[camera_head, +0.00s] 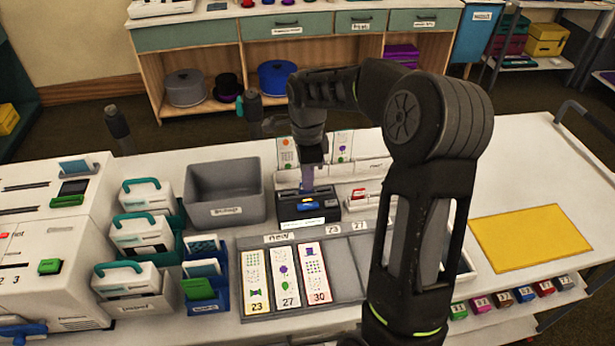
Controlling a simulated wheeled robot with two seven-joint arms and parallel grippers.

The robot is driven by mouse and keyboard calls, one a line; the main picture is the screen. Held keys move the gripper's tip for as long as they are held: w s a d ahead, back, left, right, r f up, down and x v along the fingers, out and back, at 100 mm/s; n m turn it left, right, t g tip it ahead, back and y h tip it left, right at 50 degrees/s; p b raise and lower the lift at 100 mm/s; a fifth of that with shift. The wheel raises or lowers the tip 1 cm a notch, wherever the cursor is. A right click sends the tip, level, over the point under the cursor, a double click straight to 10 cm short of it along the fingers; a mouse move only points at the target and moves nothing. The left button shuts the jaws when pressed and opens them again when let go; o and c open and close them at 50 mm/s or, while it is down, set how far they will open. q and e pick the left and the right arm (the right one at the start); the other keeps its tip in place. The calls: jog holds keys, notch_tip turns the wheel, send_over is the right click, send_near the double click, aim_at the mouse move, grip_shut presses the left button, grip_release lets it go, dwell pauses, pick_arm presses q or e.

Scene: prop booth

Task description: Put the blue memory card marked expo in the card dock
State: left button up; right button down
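The black card dock (296,210) stands on the table behind the grey card board, with a small blue patch (307,206) on its front and a pale label below. My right gripper (308,166) points down just above the dock. A narrow bluish-violet piece (307,180) shows between the gripper and the dock top. It is too small to tell whether it is the memory card or part of the gripper, and no expo mark can be read. Whether the fingers are shut is unclear. My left gripper is not in view.
A grey bin (224,192) stands left of the dock. White caddies with teal handles (142,232) and blue holders (206,290) stand further left. The grey board (345,282) holds three printed cards. A yellow mat (530,237) lies at right. My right arm hides part of the table.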

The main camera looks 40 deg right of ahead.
dwell(0.3)
jog(key=c, duration=1.5)
grip_release()
jog(key=shift+c, duration=0.2)
notch_tip(320, 180, up, 8)
jog(key=shift+f+b, duration=0.15)
jog(key=shift+b, duration=0.3)
